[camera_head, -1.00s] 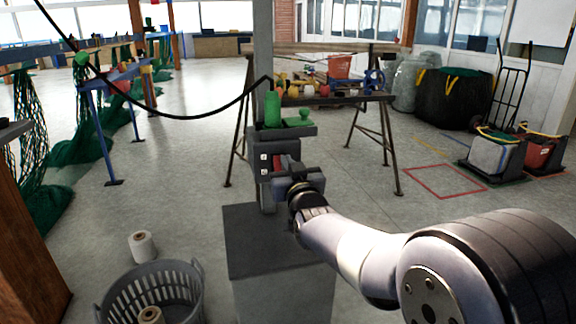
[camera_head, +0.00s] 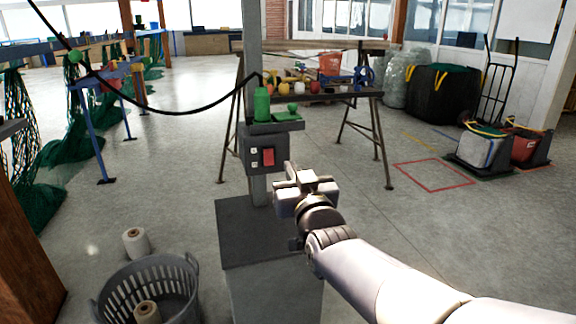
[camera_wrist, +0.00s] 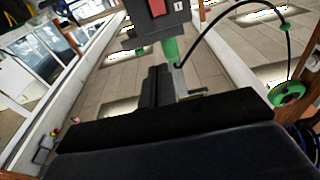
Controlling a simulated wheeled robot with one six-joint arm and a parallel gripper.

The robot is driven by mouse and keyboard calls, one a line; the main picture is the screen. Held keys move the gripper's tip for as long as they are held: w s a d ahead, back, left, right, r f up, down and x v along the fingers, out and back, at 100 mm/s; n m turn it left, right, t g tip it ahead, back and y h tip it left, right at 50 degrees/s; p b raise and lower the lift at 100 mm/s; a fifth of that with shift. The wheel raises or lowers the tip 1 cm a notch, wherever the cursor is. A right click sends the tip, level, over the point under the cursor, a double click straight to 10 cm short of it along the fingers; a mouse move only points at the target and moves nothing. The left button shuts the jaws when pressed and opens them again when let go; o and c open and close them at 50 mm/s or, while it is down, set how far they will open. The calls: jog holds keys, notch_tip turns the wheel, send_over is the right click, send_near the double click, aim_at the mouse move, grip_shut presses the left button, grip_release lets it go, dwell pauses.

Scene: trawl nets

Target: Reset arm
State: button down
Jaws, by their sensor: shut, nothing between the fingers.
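My gripper (camera_head: 291,178) is shut and empty in the head view. It is raised in front of a grey post, just right of and below a grey switch box with a red rocker switch (camera_head: 268,157). It appears apart from the box. In the wrist view my shut gripper (camera_wrist: 160,75) points toward the switch box (camera_wrist: 157,22), which shows at the top edge, turned in the picture. My arm reaches in from the lower right of the head view.
A green bottle-like part (camera_head: 262,104) stands on the post's small shelf, with a black cable hanging left. A grey pedestal (camera_head: 245,235) is below. A grey basket (camera_head: 180,272) and a twine spool (camera_head: 136,243) stand lower left. Floor at right is open around a red taped square (camera_head: 434,175).

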jog(key=shift+s+d, duration=0.1)
jog(key=shift+s, duration=0.2)
